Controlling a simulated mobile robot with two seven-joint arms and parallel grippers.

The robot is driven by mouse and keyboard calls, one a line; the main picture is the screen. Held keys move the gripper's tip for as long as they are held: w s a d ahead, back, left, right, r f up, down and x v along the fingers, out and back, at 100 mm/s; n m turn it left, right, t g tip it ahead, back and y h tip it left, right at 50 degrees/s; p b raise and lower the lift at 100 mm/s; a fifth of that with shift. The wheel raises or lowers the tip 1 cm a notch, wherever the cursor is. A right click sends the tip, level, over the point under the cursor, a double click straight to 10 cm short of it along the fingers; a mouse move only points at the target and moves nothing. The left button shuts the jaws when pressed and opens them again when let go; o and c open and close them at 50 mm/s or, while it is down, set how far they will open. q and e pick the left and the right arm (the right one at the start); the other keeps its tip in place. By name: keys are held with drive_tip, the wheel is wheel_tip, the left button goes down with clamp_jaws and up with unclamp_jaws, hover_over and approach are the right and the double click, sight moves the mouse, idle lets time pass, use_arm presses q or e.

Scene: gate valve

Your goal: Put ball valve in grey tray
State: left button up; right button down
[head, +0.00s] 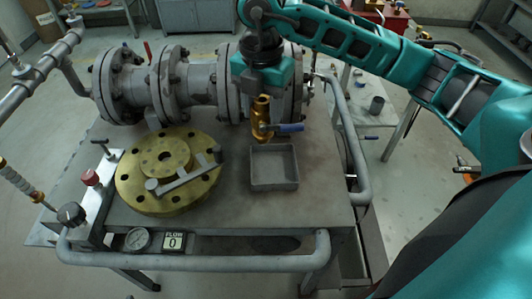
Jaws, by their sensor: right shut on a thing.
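The ball valve (261,118) is a brass piece with a blue lever handle (287,128). My right gripper (262,94) is shut on its upper end and holds it upright, pointing down. The grey tray (273,184) is a small square open box on the grey table, and it looks empty. The valve hangs just beyond the tray's far edge in the picture, slightly left of its middle; its height above the table is hard to tell. My left gripper is not in view.
A large brass flange (167,190) with a grey wrench-like tool (184,176) on it lies left of the tray. A grey flanged pipe (190,84) runs behind.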

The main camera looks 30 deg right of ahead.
wheel_tip(320, 180, down, 13)
drive_tip(key=shift+f, duration=0.2)
idle(0.3)
drive_tip(key=shift+b, duration=0.3)
drive_tip(key=c, duration=0.5)
unclamp_jaws()
drive_tip(key=shift+f, duration=0.2)
drive_tip(key=shift+r, duration=0.1)
wheel_tip(320, 180, up, 12)
drive_tip(key=shift+r, duration=0.1)
